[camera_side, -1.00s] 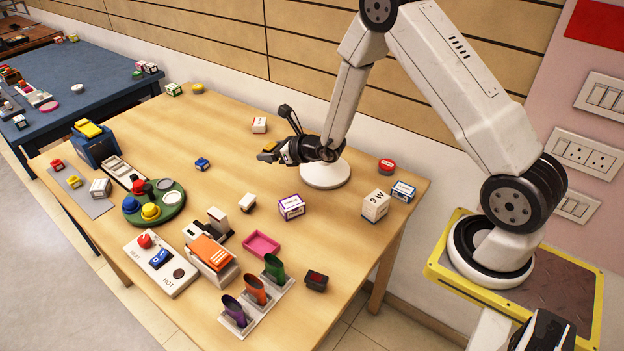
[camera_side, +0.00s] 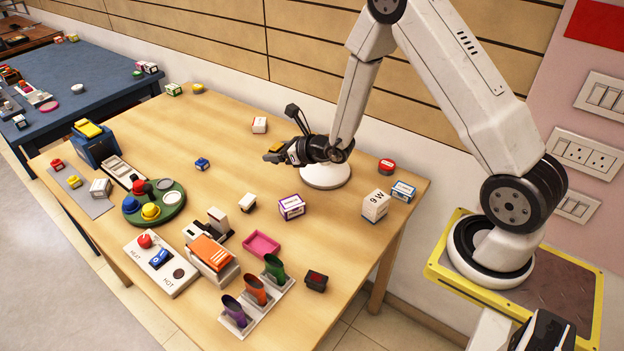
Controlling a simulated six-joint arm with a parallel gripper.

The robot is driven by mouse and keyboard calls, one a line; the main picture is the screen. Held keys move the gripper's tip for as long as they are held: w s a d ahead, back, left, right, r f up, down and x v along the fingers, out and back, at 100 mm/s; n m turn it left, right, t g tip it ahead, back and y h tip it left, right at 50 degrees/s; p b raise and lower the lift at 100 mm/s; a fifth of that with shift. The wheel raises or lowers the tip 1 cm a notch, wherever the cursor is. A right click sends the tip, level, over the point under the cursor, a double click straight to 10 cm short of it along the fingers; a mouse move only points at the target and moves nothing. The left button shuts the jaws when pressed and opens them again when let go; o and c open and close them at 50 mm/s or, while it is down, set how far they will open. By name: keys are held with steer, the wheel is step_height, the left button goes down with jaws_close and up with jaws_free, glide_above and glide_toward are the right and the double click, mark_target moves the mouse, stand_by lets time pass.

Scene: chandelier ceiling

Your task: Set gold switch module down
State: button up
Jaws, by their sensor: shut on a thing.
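My gripper (camera_side: 275,153) is in the back middle of the side view, above the wooden table. It is shut on the gold switch module (camera_side: 277,147), a small gold-orange piece that shows at the fingertips. Most of the module is hidden by the fingers. The module appears to be held above the tabletop, but the exact gap is hard to tell. A white round base (camera_side: 326,177) stands on the table just right of my gripper, partly hidden behind my wrist.
The wooden table (camera_side: 225,130) has free room left of my gripper. A green round tray (camera_side: 132,218) with coloured pieces, a pink tray (camera_side: 262,246) and coloured cups (camera_side: 255,290) stand nearer the front.

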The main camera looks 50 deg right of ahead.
steer(key=shift+s, duration=0.1)
steer(key=shift+s+a+f+n+y, duration=0.1)
steer(key=shift+s+f+n+y, duration=0.2)
steer(key=shift+s, duration=0.1)
steer(key=s+f+n+y, duration=0.1)
steer(key=s, duration=0.1)
steer(key=s+a+f+n+g+y, duration=0.1)
steer(key=s, duration=0.1)
steer(key=s+a+f+y, duration=0.1)
steer(key=s, duration=0.1)
steer(key=shift+s+a+n, duration=0.15)
steer(key=shift+n, duration=0.25)
steer(key=s+a+f+n+g+y, duration=0.1)
steer(key=s+a+n+g+y, duration=0.1)
steer(key=s, duration=0.7)
steer(key=shift+a+n+g+y, duration=0.4)
steer(key=shift+a+n+y, duration=0.5)
steer(key=shift+a, duration=0.15)
steer(key=shift+w+f, duration=0.1)
steer(key=shift+f, duration=0.1)
steer(key=shift+f, duration=2.1)
